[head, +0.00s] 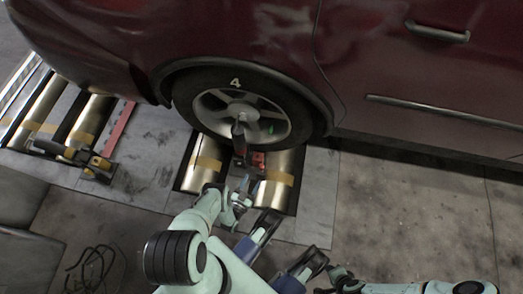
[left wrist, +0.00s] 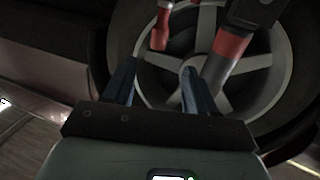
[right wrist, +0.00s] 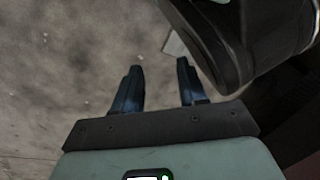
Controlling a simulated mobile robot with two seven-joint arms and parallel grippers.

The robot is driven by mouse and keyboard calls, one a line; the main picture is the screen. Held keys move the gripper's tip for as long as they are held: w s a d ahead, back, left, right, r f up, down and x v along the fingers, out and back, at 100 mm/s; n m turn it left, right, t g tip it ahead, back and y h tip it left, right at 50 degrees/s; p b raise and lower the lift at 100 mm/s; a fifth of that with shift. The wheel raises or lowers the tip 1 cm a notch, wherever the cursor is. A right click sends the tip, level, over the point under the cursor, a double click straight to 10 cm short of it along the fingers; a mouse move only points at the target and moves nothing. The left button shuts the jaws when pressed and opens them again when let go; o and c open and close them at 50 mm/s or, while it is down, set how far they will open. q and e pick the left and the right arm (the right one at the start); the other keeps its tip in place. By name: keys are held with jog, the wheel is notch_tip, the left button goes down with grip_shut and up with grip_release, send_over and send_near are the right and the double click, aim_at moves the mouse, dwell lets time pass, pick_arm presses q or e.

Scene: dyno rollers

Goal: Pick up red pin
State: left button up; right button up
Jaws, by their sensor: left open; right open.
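In the left wrist view, a thin red pin-like piece (left wrist: 160,28) shows in front of the wheel, ahead of my left gripper (left wrist: 160,68). The gripper's two blue fingers are apart with nothing between them. A dark bar with a red band (left wrist: 229,52) slants close by on the right. In the head view, small red parts (head: 258,160) show below the wheel, just above my left gripper (head: 246,183); I cannot tell which one is the pin. My right gripper (right wrist: 159,66) is open and empty above bare floor.
The dark red car's wheel (head: 235,112) sits above a pair of rollers (head: 273,180) with yellow tape. More rollers (head: 88,118) and a yellow-and-black tool (head: 92,164) are at left. Black cables (head: 92,268) lie on the floor. The floor at right is clear.

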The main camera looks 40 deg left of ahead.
aim_at(260, 169)
pick_arm(q)
jog(key=b+x, duration=0.1)
jog(key=x, duration=0.6)
jog(key=shift+b, duration=0.35)
jog(key=x, duration=0.2)
jog(key=b+x, duration=0.1)
jog(key=shift+w+d+f+b, duration=0.1)
jog(key=shift+w+d+b, duration=0.05)
jog(key=shift+w+b, duration=0.2)
jog(key=shift+w, duration=0.45)
pick_arm(e)
jog(key=s+f+g, duration=0.2)
jog(key=s+f, duration=0.2)
jog(key=s, duration=0.3)
jog(key=shift+s+d+f+m+g, duration=0.2)
jog(key=shift+d+m+g, duration=0.1)
jog(key=shift+d, duration=0.15)
pick_arm(q)
grip_shut()
pick_arm(e)
jog(key=shift+w+r, duration=0.1)
